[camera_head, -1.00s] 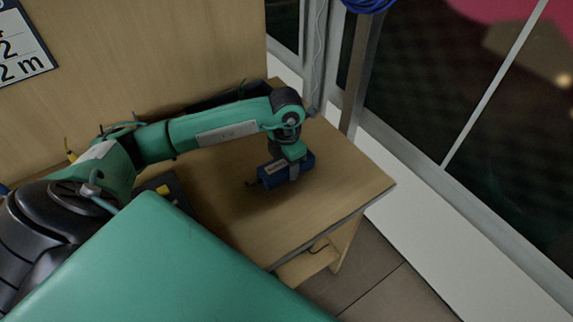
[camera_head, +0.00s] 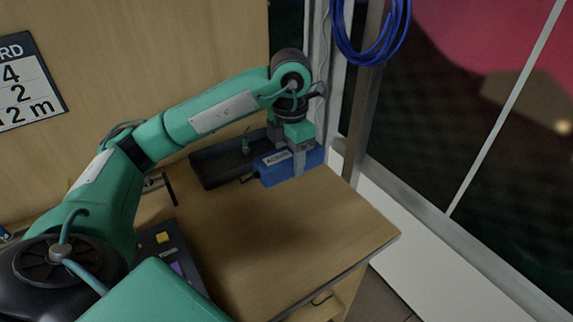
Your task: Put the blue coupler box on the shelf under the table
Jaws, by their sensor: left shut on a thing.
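The blue coupler box (camera_head: 276,174) has a pale label on its side. My left gripper (camera_head: 299,165) points down and is shut on it from above. The box looks to be held above the wooden table (camera_head: 290,235), near its back right part. The shelf (camera_head: 328,308) under the table shows only in part, below the table's front right edge. My right gripper is not in view.
A black tray (camera_head: 215,166) with a small thing in it lies at the table's back. A dark device with a yellow button (camera_head: 162,238) lies at the left. Blue cable coils (camera_head: 372,55) hang by the window post. The table's front right is bare.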

